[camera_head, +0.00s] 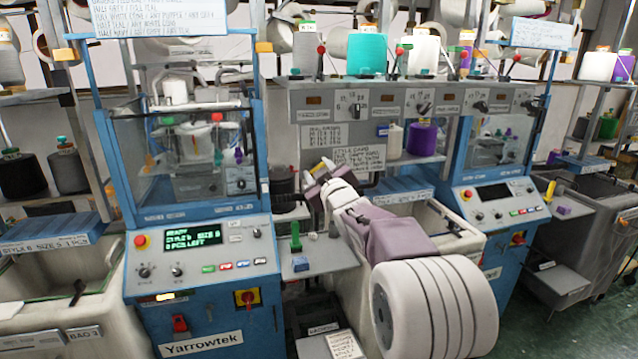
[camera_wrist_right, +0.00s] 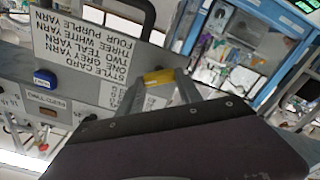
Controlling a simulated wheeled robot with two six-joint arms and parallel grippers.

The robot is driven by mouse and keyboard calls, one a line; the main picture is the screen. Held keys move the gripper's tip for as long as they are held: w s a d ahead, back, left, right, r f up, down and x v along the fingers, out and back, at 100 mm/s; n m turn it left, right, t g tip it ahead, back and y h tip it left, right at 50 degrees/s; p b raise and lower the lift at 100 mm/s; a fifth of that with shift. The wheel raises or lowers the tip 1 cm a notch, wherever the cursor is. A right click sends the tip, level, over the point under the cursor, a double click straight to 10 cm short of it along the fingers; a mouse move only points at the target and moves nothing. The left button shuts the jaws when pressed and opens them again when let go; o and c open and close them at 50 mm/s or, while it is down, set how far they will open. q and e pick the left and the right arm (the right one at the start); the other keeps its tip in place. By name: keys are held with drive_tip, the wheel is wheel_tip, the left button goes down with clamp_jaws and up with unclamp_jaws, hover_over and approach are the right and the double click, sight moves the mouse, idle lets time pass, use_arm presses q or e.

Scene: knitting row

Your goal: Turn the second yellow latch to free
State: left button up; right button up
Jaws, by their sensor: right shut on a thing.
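My right gripper (camera_head: 316,172) reaches in between the two blue machines, below the grey control panel. In the right wrist view its fingers (camera_wrist_right: 166,88) are shut on a small yellow latch (camera_wrist_right: 158,76), which sits by the lower edge of the grey panel. Only the latch's outer part shows; the fingers hide the rest, and I cannot tell how far it is turned. Another yellow piece (camera_head: 550,191) stands upright at the right machine's side. My left gripper is not in view.
A style card (camera_head: 345,157) lists yarns beside the gripper. A green-handled tool (camera_head: 296,236) stands on a small grey shelf (camera_head: 318,258) left of my arm. The left machine's display (camera_head: 193,239) is lit green. Yarn cones, one teal (camera_head: 366,54), stand above the panel.

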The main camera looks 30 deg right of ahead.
drive_tip(key=shift+a+f+n+b, duration=0.15)
drive_tip(key=shift+n+b, duration=1.3)
drive_tip(key=shift+n, duration=1.35)
drive_tip(key=shift+d+f+n+b, duration=0.1)
drive_tip(key=shift+n+b, duration=1.35)
drive_tip(key=shift+n, duration=1.35)
drive_tip(key=o, duration=1.1)
drive_tip(key=shift+o, duration=1.4)
